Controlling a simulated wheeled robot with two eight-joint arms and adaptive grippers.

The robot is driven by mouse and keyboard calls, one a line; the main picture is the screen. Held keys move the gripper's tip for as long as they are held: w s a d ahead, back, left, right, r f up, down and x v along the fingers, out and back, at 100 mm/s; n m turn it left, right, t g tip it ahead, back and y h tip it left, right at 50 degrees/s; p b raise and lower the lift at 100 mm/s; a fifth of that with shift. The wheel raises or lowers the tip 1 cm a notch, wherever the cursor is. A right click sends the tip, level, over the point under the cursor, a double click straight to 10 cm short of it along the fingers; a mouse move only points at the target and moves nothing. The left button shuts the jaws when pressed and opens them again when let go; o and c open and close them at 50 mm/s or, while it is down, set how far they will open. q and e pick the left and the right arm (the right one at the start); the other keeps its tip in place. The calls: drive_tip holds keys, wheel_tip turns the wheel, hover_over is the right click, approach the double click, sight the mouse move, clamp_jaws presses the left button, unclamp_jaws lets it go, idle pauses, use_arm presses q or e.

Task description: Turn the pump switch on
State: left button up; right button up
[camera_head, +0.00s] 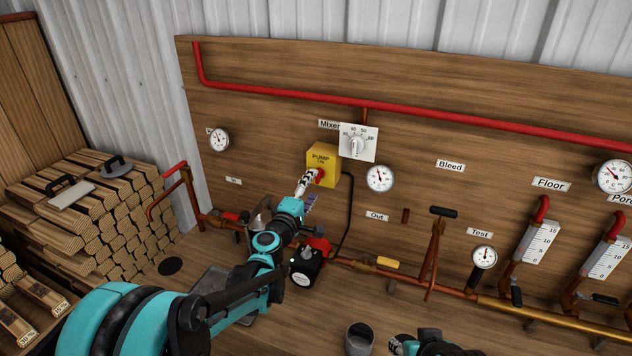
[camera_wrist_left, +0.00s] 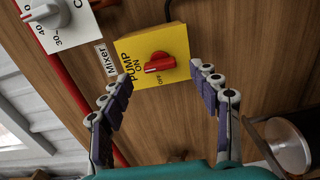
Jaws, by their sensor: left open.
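The pump switch is a yellow box (camera_head: 331,157) on the wooden panel with a red knob (camera_head: 319,175). In the left wrist view the box (camera_wrist_left: 172,42) shows the knob (camera_wrist_left: 159,63) close up. My left gripper (camera_head: 306,184) is in front of the box. In the left wrist view its fingers (camera_wrist_left: 161,76) are open, one on each side of the knob, holding nothing. Contact cannot be told. My right gripper (camera_head: 398,346) shows only partly at the bottom edge.
A white mixer dial (camera_head: 357,143) sits right beside the box, with a round gauge (camera_head: 380,178) below it. A red pipe (camera_head: 450,120) runs above. A black and red pump (camera_head: 306,264) and pipes with valves lie below. Stacked firewood (camera_head: 110,205) stands at left.

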use_arm(q)
drive_tip(key=v, duration=0.7)
drive_tip(key=shift+s, duration=0.2)
drive_tip(key=shift+r, duration=0.1)
